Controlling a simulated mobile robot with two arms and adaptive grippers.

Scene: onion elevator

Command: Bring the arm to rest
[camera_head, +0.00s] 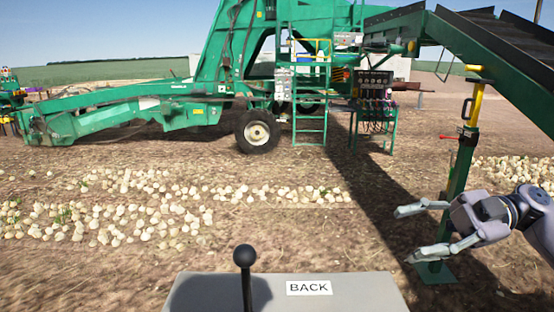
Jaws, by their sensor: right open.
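My right gripper (416,233) reaches in from the right edge with its two fingers spread apart. It is open and nothing is between its fingers. It hangs in front of the green support post, to the right of the grey box (350,293) labelled BACK. A black lever (245,272) with a round knob stands upright on the box, well to the left of the gripper and apart from it. My left gripper is not in view.
A large green onion elevator (240,60) with a black wheel (257,132) stands across the back. A green post (458,180) stands close behind my right gripper. Rows of onions (110,220) lie on the soil at left; more lie at far right.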

